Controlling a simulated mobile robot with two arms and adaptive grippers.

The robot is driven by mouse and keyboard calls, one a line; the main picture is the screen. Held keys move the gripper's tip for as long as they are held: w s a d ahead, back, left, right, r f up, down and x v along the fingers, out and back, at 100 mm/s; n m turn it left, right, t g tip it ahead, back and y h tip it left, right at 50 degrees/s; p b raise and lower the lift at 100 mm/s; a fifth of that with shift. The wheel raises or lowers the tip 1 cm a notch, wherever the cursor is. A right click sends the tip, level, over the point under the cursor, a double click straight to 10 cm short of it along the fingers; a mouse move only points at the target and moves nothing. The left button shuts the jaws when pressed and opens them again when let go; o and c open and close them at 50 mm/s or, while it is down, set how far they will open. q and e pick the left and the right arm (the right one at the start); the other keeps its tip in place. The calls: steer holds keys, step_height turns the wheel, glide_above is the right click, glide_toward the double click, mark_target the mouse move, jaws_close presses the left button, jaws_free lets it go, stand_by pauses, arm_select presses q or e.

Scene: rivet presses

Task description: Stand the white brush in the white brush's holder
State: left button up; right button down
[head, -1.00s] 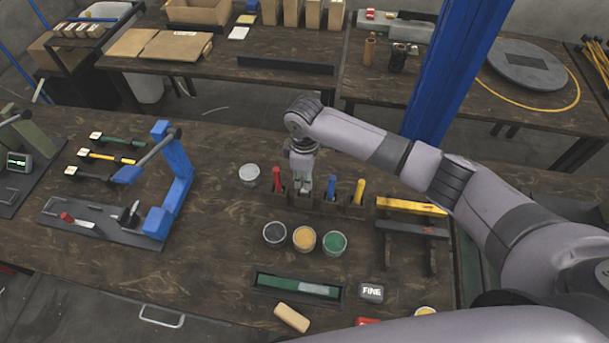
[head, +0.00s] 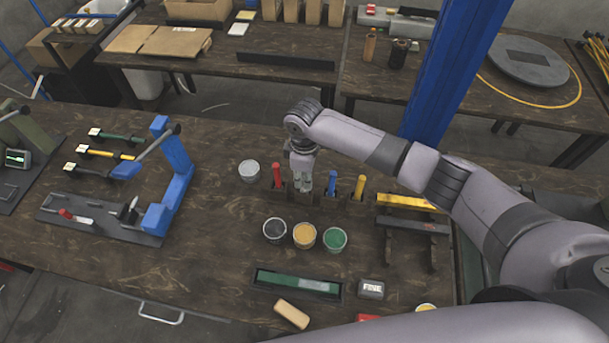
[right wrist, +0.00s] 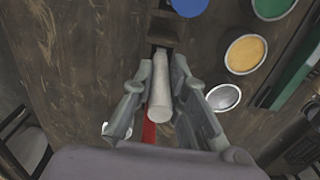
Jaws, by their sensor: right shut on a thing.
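The white brush (right wrist: 160,85) shows in the right wrist view as a pale handle between the two fingers of my right gripper (right wrist: 164,95), which is shut on it. In the head view my right gripper (head: 303,188) points down at the dark holder row, between the red brush (head: 277,175) and the blue brush (head: 332,182), and hides the white brush. A dark holder block (right wrist: 163,30) lies at the far end of the white brush. I cannot tell whether the brush's lower end is inside it. My left gripper is not in view.
The yellow brush (head: 360,187) stands right of the blue one. A pale pot (head: 249,171) is left of the row. A blue press (head: 170,185) is further left, with bare table between.

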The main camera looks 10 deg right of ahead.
steer(key=c, duration=1.5)
jaws_free()
step_height(320, 180, up, 12)
steer(key=shift+s, duration=0.1)
